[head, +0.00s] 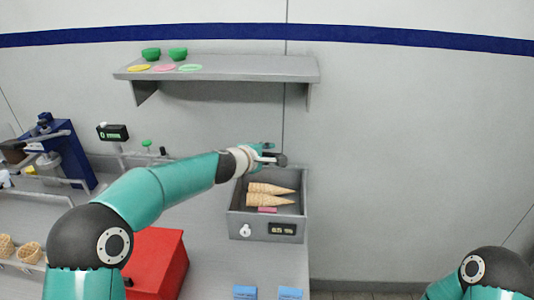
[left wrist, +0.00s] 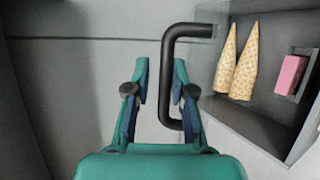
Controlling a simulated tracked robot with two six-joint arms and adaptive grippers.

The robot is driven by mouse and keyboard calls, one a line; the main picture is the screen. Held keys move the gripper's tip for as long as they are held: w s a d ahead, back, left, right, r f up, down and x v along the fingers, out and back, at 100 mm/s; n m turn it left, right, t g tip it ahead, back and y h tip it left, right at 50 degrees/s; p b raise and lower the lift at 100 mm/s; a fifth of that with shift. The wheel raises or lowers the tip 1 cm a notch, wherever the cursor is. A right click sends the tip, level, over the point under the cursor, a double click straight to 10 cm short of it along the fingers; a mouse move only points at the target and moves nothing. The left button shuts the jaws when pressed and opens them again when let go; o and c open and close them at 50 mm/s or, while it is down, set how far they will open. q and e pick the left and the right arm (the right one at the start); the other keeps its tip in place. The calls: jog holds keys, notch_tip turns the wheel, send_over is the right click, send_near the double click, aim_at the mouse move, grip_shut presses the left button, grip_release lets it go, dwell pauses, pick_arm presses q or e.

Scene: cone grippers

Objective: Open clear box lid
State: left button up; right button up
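The grey box (head: 235,222) stands on the counter in the head view with two waffle cones (head: 268,194) and a small pink block (head: 267,209) inside. I cannot make out the clear lid's surface or edges. A black bent handle (left wrist: 168,75) shows in the left wrist view, beside the cones (left wrist: 235,65). My left gripper (head: 274,154) is over the far side of the box. Its fingers (left wrist: 160,80) are apart, and the handle's long bar runs between them, nearer the right finger. I cannot tell whether they touch. My right gripper is out of view.
A red box (head: 158,262) stands below my left arm. A wall shelf (head: 225,68) with green bowls and coloured discs is above. A blue machine (head: 62,155) and cone holders stand at left. Two blue items (head: 245,292) lie in front. Right of the box is clear.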

pick_arm(q)
jog(key=shift+s+a+r, duration=0.1)
jog(key=shift+s, duration=0.05)
jog(key=v, duration=1.1)
jog(key=shift+s, duration=0.25)
jog(key=shift+a, duration=0.15)
